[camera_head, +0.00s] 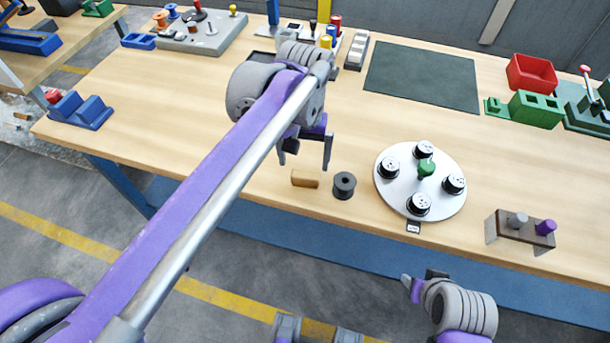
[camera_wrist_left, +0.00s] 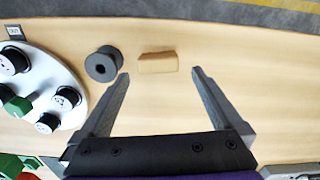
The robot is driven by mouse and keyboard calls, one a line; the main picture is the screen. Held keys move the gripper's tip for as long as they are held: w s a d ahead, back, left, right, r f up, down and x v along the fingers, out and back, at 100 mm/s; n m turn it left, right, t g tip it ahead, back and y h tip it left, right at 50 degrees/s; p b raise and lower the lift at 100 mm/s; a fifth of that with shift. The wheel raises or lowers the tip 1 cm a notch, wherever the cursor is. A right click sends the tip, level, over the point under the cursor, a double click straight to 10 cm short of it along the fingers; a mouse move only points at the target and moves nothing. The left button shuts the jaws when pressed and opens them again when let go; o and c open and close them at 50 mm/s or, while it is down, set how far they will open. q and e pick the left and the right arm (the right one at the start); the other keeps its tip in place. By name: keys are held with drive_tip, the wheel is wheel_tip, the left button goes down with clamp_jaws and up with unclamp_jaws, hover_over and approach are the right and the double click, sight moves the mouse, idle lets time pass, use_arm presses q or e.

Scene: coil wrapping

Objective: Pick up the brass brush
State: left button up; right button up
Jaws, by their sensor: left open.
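A small tan-brown block, which looks like the brass brush (camera_head: 305,179), lies on the table near its front edge. In the left wrist view the brush (camera_wrist_left: 158,63) lies just past the fingertips, between their lines. My left gripper (camera_head: 305,158) is open and empty, above the table and a little behind the brush; its fingers also show in the wrist view (camera_wrist_left: 160,74). It does not appear to touch the brush. My right gripper (camera_head: 411,288) is off the front of the table at the lower right, and its jaw opening is unclear.
A dark spool (camera_head: 344,185) stands close to the right of the brush. Further right is a round white plate (camera_head: 397,193) with several black spools and a green knob. A brown stand (camera_head: 515,233) with grey and purple pegs is near the front edge. Table left of the brush is clear.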

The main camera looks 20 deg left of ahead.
sight(305, 174)
use_arm(q)
drive_tip(key=f, duration=0.6)
drive_tip(key=shift+w+d+f+b, duration=0.1)
drive_tip(key=shift+w+f+b, duration=0.15)
drive_tip(key=shift+f+b, duration=0.1)
drive_tip(key=shift+c, duration=0.2)
drive_tip(key=c, duration=1.2)
drive_tip(key=shift+o, duration=0.2)
wheel_tip(305, 174, up, 10)
drive_tip(key=shift+r+p, duration=0.1)
drive_tip(key=shift+p, duration=0.55)
